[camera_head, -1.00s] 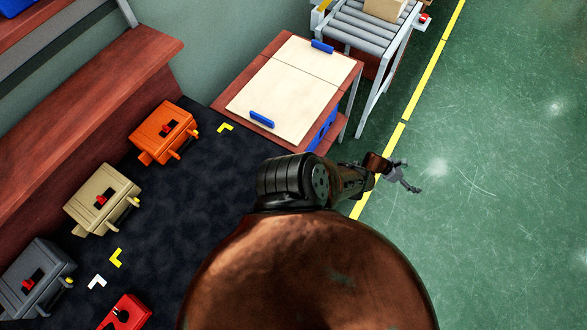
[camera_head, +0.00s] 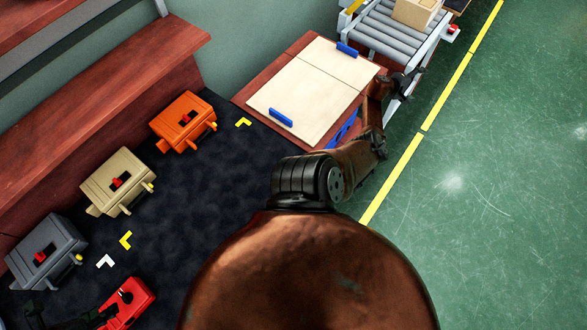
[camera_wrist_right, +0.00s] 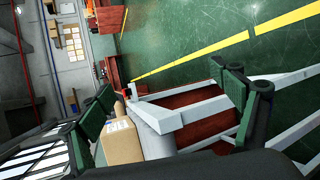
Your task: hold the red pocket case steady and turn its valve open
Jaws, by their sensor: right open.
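The red pocket case (camera_head: 136,292) lies on the dark mat at the bottom left of the head view. A small dark round part, apparently its valve (camera_head: 124,297), shows on its top. My left gripper (camera_head: 98,318) comes in from the bottom left and overlaps the case's near left side. Its fingers are dark and small; I cannot tell whether they touch the case or are open. My right gripper (camera_head: 402,84) is far from the case, beside the table and roller conveyor. In the right wrist view it (camera_wrist_right: 172,112) is open, its fingers wide apart, with nothing held.
Grey (camera_head: 46,252), beige (camera_head: 116,182) and orange (camera_head: 183,122) cases stand along the wooden bench (camera_head: 110,95). A table with pale boards (camera_head: 310,85) and a roller conveyor (camera_head: 385,32) with a carton (camera_head: 416,12) stand at the top. Green floor at right is clear.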

